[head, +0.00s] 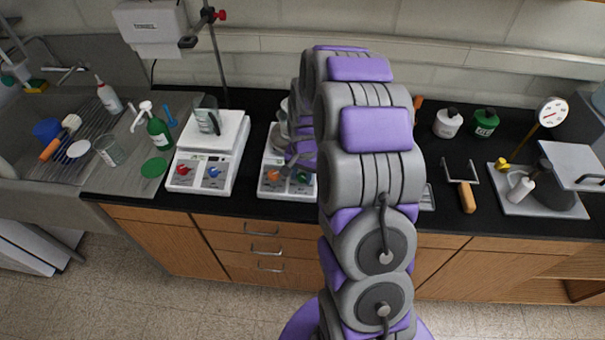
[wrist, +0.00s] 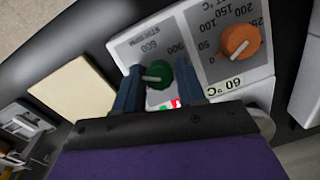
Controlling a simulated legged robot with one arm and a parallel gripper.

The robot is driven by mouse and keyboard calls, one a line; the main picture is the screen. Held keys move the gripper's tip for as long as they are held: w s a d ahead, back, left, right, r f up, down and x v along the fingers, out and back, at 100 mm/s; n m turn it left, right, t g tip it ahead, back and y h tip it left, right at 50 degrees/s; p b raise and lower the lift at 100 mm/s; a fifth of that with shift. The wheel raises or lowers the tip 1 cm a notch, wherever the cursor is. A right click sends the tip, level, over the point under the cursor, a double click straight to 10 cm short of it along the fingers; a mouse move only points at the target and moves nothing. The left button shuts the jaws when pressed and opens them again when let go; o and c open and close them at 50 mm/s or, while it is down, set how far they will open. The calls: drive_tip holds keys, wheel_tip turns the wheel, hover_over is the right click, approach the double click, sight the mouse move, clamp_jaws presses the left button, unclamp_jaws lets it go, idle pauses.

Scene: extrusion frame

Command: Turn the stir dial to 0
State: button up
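The hot plate stirrer (head: 270,187) stands on the black counter, partly hidden behind my arm in the head view. Its front panel carries an orange dial (head: 284,172) and a green dial (head: 302,177). In the wrist view the green dial (wrist: 160,73), with a pale pointer, sits on the panel part marked 600 and 900. The orange dial (wrist: 240,41), beside 50 to 250 marks, is to its right. My gripper (wrist: 159,80) is open, its two blue fingers on either side of the green dial. Contact is not clear. The dial's 0 mark is not visible.
A second hot plate (head: 183,175) with red and blue dials and a beaker on top stands to the left. A green bottle (head: 159,134) and the sink lie further left. A wooden-handled tool (head: 467,197) and a grey tray (head: 509,207) are at the right.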

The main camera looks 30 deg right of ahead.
drive_tip(key=shift+a, duration=0.1)
drive_tip(key=shift+c, duration=0.7)
clamp_jaws()
drive_tip(key=shift+r+n, duration=0.1)
drive_tip(key=shift+n, duration=0.3)
drive_tip(key=n+h+p, duration=0.1)
drive_tip(key=n, duration=0.4)
drive_tip(key=shift+w+g+p, duration=0.1)
drive_tip(key=shift+g+p, duration=0.2)
drive_tip(key=shift+p, duration=0.05)
drive_tip(key=n+h+p, duration=0.1)
drive_tip(key=n, duration=0.4)
drive_tip(key=shift+w+n+p, duration=0.1)
drive_tip(key=shift+n+p, duration=0.25)
drive_tip(key=shift+n, duration=0.05)
